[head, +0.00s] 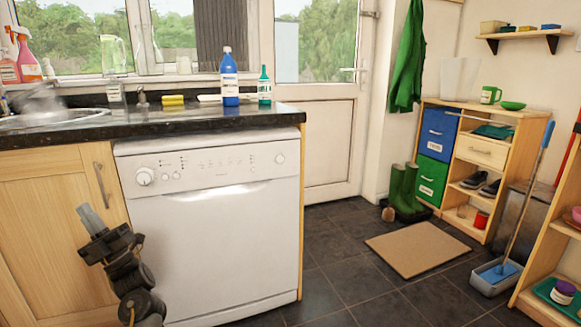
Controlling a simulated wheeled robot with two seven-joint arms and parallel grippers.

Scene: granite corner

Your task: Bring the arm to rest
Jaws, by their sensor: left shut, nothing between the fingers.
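My left gripper (92,220) is at the lower left of the head view, at the end of my dark arm, which comes up from the bottom edge. Its pale fingers point up and to the left and are closed together, with nothing held. It shows in front of the wooden cupboard door (45,225) and beside the white dishwasher (215,240). I cannot tell how far it is from the cupboard. My right gripper is not in the view.
The dark granite counter (190,122) runs above the dishwasher, with a blue bottle (229,78) and a green bottle (264,86) on it. A brown mat (417,247) lies on the tiled floor. A mop (527,200) stands in a grey bucket (490,284) at the right.

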